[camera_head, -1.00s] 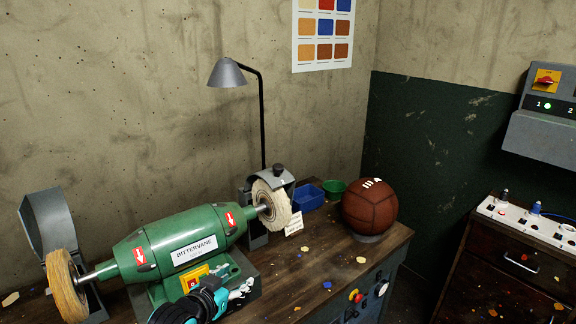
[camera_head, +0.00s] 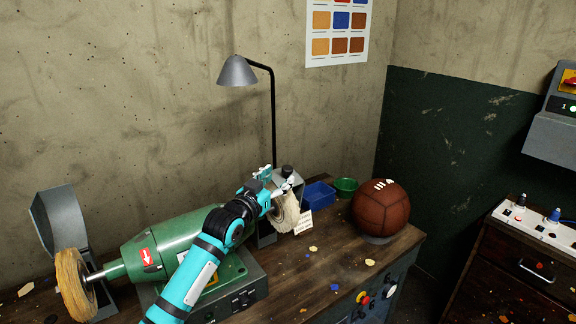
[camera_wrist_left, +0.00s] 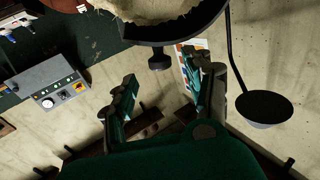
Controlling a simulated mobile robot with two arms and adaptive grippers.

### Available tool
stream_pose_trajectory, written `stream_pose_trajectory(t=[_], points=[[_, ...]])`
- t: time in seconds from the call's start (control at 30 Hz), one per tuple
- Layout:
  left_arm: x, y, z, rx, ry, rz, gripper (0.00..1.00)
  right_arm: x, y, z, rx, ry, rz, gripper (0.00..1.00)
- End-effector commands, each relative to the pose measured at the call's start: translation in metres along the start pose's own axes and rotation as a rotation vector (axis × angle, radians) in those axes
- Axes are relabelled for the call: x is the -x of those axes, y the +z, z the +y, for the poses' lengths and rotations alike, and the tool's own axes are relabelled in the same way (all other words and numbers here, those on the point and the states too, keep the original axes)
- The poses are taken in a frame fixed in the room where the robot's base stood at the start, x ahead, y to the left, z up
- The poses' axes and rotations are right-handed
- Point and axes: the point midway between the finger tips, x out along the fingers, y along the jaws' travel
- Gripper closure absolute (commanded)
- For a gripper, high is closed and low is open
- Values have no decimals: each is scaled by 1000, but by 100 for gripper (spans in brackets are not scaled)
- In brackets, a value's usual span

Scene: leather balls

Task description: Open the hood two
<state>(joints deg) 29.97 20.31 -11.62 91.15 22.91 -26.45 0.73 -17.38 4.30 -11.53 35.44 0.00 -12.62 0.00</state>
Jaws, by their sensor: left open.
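A grey curved hood with a black knob (camera_head: 288,171) covers the top of the right-hand white buffing wheel (camera_head: 286,212) on the green grinder. My left gripper (camera_head: 276,180) is at this hood, its fingers open near the knob. In the left wrist view, the open fingers (camera_wrist_left: 163,92) are on either side of the space in front of the black knob (camera_wrist_left: 159,62), with the hood's dark rim (camera_wrist_left: 185,35) beyond. The knob appears free of the fingers. The other grey hood (camera_head: 60,222) stands raised behind the tan left wheel (camera_head: 74,285). My right gripper is not in view.
The green grinder motor (camera_head: 165,243) lies beneath my left arm. A blue bin (camera_head: 318,195), a green bowl (camera_head: 345,186) and a brown leather ball (camera_head: 381,208) are to the right on the workbench (camera_head: 330,262).

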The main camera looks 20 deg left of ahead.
Motion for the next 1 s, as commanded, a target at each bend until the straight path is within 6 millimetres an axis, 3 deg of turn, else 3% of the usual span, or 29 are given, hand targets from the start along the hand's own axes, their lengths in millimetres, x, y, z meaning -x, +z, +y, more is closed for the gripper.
stream_pose_trajectory(t=[0.1, 0.3, 0.77, 1.0], points=[[-24, -3, 0, 0, 0, 1, 48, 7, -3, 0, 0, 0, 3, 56], [-50, -1, 0, -1, 0, -1, 48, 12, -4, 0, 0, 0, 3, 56], [-62, 0, 0, 0, 0, 0, 48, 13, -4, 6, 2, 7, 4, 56], [-62, 0, 0, -1, 0, 0, 76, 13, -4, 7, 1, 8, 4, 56]])
